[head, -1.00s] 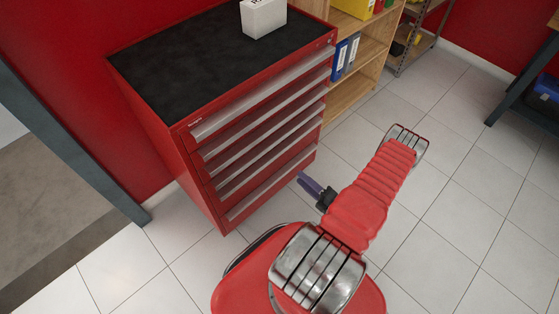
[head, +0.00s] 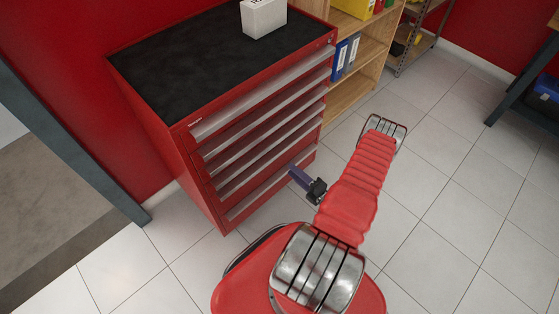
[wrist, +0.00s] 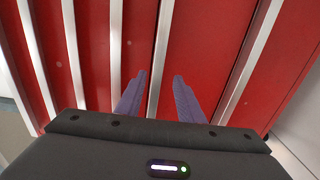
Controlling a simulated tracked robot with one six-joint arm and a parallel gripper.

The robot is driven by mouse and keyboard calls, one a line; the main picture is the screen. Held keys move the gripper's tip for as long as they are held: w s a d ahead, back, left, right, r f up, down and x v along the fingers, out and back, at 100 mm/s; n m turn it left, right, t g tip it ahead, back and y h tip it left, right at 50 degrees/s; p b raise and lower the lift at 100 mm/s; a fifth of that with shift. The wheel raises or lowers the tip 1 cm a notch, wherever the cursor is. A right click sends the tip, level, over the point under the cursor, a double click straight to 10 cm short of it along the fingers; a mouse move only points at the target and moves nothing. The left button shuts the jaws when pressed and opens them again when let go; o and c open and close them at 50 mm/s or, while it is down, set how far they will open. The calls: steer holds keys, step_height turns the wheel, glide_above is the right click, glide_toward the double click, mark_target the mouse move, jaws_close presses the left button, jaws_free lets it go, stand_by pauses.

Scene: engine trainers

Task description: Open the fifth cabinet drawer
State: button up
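The red tool cabinet (head: 192,178) has a black top and a stack of shut drawers with long silver handle strips. The lowest handle strip (head: 265,192) runs near the floor. My gripper (head: 293,170), with purple fingers, is in front of the lower right part of the drawer fronts. In the wrist view my gripper (wrist: 160,78) is open and empty, pointing at the red fronts. One handle strip (wrist: 160,60), second from the right there, lies in line with the gap between the fingertips. The lowest strip (wrist: 249,62) is to the right. I cannot tell whether the fingers touch anything.
A white box (head: 263,18) stands on the cabinet top. A wooden shelf (head: 365,70) with binders is right of the cabinet. A dark post (head: 75,145) is at the left. The tiled floor (head: 455,205) to the right is clear.

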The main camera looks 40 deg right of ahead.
steer(key=w, duration=0.8)
steer(key=shift+w, duration=0.35)
steer(key=shift+a, duration=0.1)
steer(key=shift+f, duration=0.1)
jaws_close()
